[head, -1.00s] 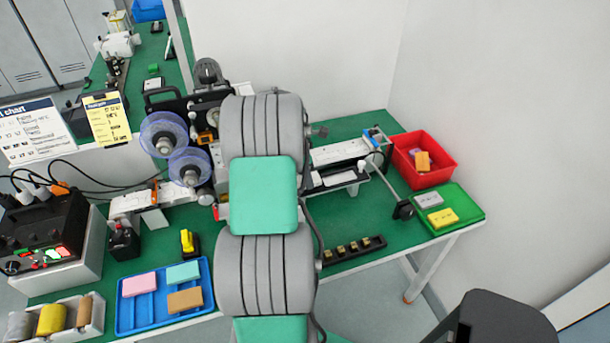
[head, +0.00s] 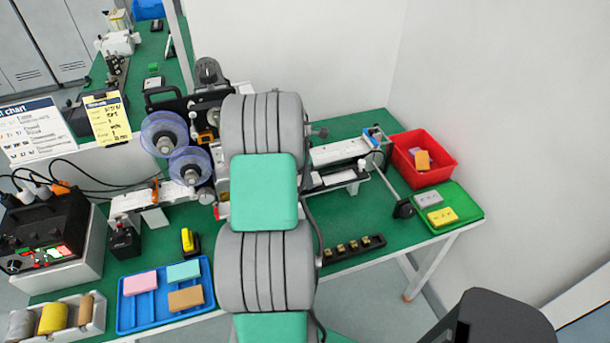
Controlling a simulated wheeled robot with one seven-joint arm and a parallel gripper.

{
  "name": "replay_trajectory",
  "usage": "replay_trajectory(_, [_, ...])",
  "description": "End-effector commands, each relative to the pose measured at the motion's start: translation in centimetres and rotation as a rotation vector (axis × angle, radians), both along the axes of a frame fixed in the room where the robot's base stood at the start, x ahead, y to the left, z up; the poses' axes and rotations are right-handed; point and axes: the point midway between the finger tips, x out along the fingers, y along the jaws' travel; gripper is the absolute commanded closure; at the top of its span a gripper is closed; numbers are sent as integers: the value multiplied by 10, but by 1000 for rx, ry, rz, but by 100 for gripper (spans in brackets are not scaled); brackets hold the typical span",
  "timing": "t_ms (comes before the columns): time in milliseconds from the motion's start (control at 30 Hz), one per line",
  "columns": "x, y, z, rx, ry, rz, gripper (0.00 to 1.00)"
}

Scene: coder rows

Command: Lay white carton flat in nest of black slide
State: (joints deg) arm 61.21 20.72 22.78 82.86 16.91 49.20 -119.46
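My own arm's grey and green links fill the middle of the head view and cover the centre of the bench. My gripper is hidden behind them, so its fingers and anything in them do not show. I cannot pick out the white carton for sure. A blue tray (head: 134,318) at the lower left holds a pink carton (head: 140,282), a teal carton (head: 183,271) and a brown carton (head: 186,298); its front left part is bare. No black slide with a nest is clearly visible; part of the coder (head: 207,104) is hidden by my arm.
A white-topped unit (head: 340,151) stands right of my arm. A red bin (head: 437,177) and a green tray (head: 467,206) sit at the right end. A black rack (head: 371,243) lies near the front edge. A black control box (head: 42,230) stands left.

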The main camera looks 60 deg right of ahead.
Motion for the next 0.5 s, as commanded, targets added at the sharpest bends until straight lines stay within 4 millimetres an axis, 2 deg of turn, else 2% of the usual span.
replay_trajectory(500, [0,0,-6,-1,-1,0,75])
